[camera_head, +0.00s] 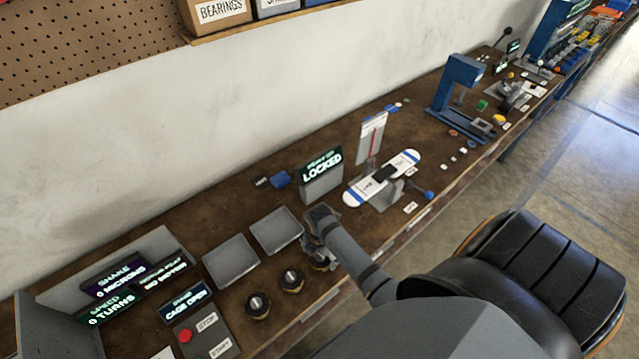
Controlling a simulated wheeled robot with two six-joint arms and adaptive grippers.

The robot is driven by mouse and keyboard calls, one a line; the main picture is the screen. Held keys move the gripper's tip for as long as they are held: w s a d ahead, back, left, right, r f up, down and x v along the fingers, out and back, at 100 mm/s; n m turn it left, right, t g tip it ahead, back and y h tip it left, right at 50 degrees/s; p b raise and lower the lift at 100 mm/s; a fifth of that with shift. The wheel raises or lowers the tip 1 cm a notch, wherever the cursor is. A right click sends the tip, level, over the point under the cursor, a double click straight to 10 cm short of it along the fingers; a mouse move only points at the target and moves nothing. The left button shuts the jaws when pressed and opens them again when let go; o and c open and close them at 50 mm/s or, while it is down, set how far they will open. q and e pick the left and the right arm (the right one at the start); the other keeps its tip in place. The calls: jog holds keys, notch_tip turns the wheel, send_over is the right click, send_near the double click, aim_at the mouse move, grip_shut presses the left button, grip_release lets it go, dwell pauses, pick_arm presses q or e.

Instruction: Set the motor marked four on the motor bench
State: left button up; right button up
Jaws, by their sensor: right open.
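Two dark round motors with light metal centres stand near the front edge of the bench: one motor (257,305) at left and another (291,280) to its right. No number is readable on either. My right gripper (321,262) points down just right of the second motor, over the bench top. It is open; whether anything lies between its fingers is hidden. The motor bench is at the lower left, with a grey housing (60,320), a screen (112,280) reading shake 0 microns, a "cage open" screen (186,302) and a red-button panel (205,335). My left gripper is out of view.
Two empty grey trays (231,260) (276,229) lie behind the motors. A "locked" screen (321,170) and a white-and-blue board on a stand (382,177) are farther right. A blue press (457,85) stands beyond.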

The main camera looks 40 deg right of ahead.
jog(key=shift+r, duration=0.65)
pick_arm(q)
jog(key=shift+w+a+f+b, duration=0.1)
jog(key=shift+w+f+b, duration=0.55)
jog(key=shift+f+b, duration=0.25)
pick_arm(e)
notch_tip(320, 180, up, 11)
jog(key=shift+s+r, duration=0.1)
